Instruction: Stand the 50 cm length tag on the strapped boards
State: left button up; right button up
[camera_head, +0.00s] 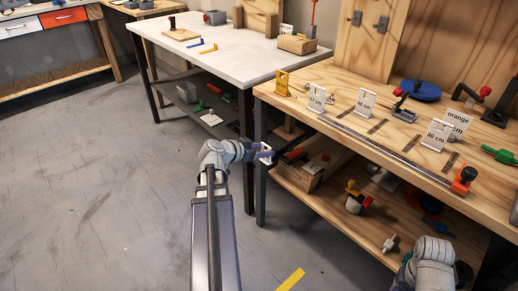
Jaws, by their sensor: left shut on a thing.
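My left gripper (268,154) is low in front of the wooden bench's left end, below its top. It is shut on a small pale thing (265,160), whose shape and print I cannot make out. Several white length tags stand on the wooden bench: one at the left (316,98), a 45 cm tag (365,102), a 30 cm tag (436,135) and one marked orange (458,121). Another small tag (285,30) stands at a wooden block (297,44) on the white table; its number is too small to read. My right wrist shows at the bottom right; its fingertips are not visible.
The wooden bench (400,150) has a long metal rail (385,150) along its front, with a red-orange clamp (464,180) at its right end. Wooden pieces (303,172) and tools lie on its lower shelf. The white table (235,55) has mostly clear top. The floor at left is free.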

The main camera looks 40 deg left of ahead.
pick_arm(q)
jog(key=shift+v, duration=0.8)
jog(key=shift+f, duration=0.15)
jog(key=shift+w+d+f+b, duration=0.5)
jog(key=shift+w+d, duration=0.5)
jog(key=shift+w, duration=11.95)
jog(key=shift+w+d+f+b, duration=0.1)
jog(key=shift+w+f+b, duration=0.55)
jog(key=shift+f+b, duration=0.55)
jog(key=shift+w+f+b, duration=0.6)
jog(key=shift+f+b, duration=0.6)
jog(key=shift+w+d+f+b, duration=0.1)
jog(key=shift+w+f+b, duration=0.55)
jog(key=shift+f+b, duration=0.55)
jog(key=shift+f+b, duration=0.45)
jog(key=o, duration=1.3)
jog(key=shift+c, duration=0.2)
